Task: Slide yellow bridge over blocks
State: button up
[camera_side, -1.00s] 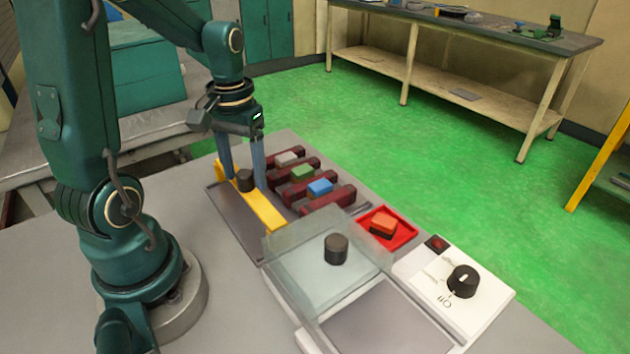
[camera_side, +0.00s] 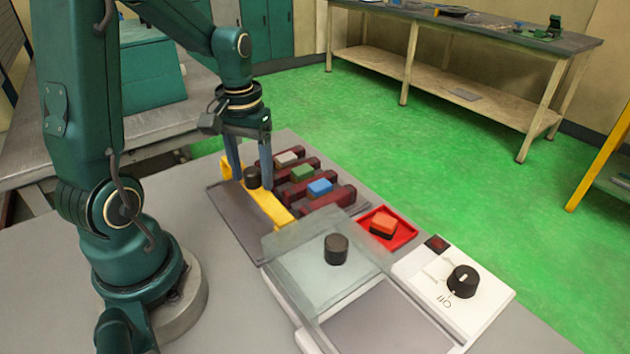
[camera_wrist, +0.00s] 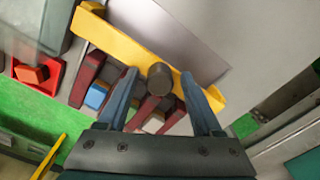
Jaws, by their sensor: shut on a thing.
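The yellow bridge (camera_side: 270,208) stands at the near-left ends of the dark red slots, with a black knob (camera_side: 252,177) on top. My gripper (camera_side: 250,178) is shut on this knob, one blue finger on each side. The wrist view shows the knob (camera_wrist: 160,78) between the fingers and the yellow bridge (camera_wrist: 130,52) running diagonally beyond it. In the slots sit a grey block (camera_side: 287,159), a green block (camera_side: 302,173) and a blue block (camera_side: 320,188).
A red tray (camera_side: 405,238) holds an orange-red block (camera_side: 384,224). A clear cover with a black knob (camera_side: 336,248) stands in front of the slots. A white switch box with a black dial (camera_side: 463,281) is at right. The grey plate (camera_side: 228,219) behind the bridge is bare.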

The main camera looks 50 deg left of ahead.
aim_at(301, 170)
jog(key=shift+w+f, duration=0.15)
jog(key=shift+w, duration=2.4)
jog(key=shift+w+f, duration=0.1)
jog(key=shift+w, duration=2.45)
jog(key=shift+c, duration=0.2)
jog(key=o, duration=0.5)
jog(key=shift+o, duration=0.2)
jog(key=shift+w+r, duration=0.1)
jog(key=shift+r, duration=3.05)
jog(key=s+d+r+m+t, duration=0.3)
jog(key=s+d+r+t, duration=0.1)
jog(key=s+d+r, duration=0.4)
jog(key=s+d+f+m+t, duration=0.1)
jog(key=s+d+f+m, duration=0.2)
jog(key=s, duration=0.5)
jog(key=shift+d+f+t, duration=0.3)
jog(key=shift+d+f, duration=0.55)
jog(key=shift+f, duration=0.1)
